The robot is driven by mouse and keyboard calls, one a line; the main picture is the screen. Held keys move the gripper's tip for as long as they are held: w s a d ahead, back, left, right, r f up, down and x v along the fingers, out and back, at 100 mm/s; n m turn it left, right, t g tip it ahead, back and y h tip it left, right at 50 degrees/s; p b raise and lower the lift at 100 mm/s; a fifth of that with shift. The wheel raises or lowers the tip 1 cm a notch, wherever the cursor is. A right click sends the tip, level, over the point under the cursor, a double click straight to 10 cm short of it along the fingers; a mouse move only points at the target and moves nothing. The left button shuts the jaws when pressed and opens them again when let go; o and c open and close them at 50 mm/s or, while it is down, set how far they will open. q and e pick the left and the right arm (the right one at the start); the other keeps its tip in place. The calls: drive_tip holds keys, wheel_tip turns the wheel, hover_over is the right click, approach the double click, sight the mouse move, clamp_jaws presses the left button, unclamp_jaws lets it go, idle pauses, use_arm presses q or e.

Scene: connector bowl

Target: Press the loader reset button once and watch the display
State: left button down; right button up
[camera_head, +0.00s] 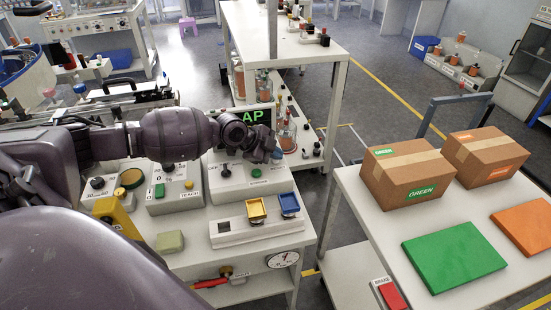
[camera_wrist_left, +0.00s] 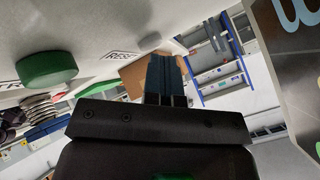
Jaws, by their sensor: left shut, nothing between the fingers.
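The display (camera_head: 261,115) is a dark screen with green letters. "AP" shows, and my arm hides the rest. My left gripper (camera_head: 276,154) is shut and empty above the right back part of a white control box (camera_head: 231,186), which has a black knob and a green button (camera_head: 256,173). In the left wrist view, the shut fingers (camera_wrist_left: 166,78) reach toward a white panel. A "RESET" label (camera_wrist_left: 122,55) lies left of the fingertips, and a large green button (camera_wrist_left: 47,68) is farther left. I cannot tell whether the fingertips touch anything. My right gripper is not in view.
A white fixture (camera_head: 262,230) with yellow and blue bins stands in front of the control box. The teach box (camera_head: 175,198) is to its left. A second table (camera_head: 350,190) at right carries cardboard boxes and green and orange plates.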

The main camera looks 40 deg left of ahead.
sight(275, 161)
use_arm(q)
drive_tip(key=shift+r+p, duration=0.35)
drive_tip(key=shift+r, duration=0.55)
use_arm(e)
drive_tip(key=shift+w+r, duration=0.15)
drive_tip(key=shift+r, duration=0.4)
use_arm(q)
drive_tip(key=shift+r, duration=0.1)
drive_tip(key=shift+r+p, duration=1.15)
drive_tip(key=shift+r, duration=1.25)
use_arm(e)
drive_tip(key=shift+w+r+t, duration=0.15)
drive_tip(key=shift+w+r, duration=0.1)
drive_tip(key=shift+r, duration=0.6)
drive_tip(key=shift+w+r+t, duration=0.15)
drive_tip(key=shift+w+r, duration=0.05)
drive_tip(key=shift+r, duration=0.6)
